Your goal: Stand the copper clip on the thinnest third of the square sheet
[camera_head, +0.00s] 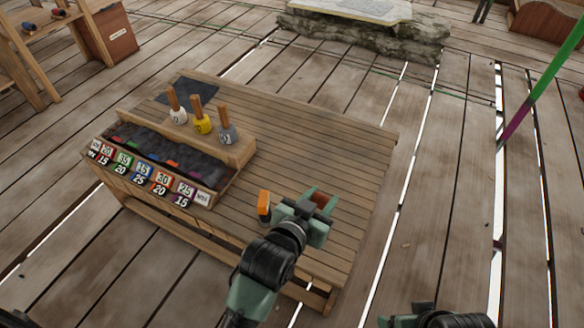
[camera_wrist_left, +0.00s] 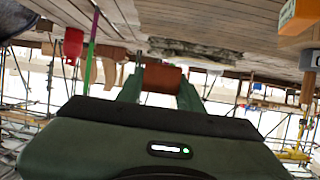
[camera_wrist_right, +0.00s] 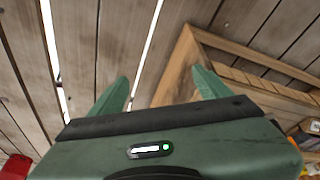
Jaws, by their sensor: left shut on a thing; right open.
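My left gripper (camera_head: 318,200) is shut on a reddish-brown copper piece, which I take for the copper clip (camera_wrist_left: 162,78). In the left wrist view the clip lies across between the two green fingers. In the head view it shows partly, above the right front part of the table. A dark square sheet (camera_head: 187,92) lies flat at the table's far left corner, well away from the clip. Its thirds cannot be told apart here. My right gripper (camera_wrist_right: 162,88) is open and empty beside a wooden frame edge; only part of that arm shows in the head view.
The table's right half is mostly clear.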

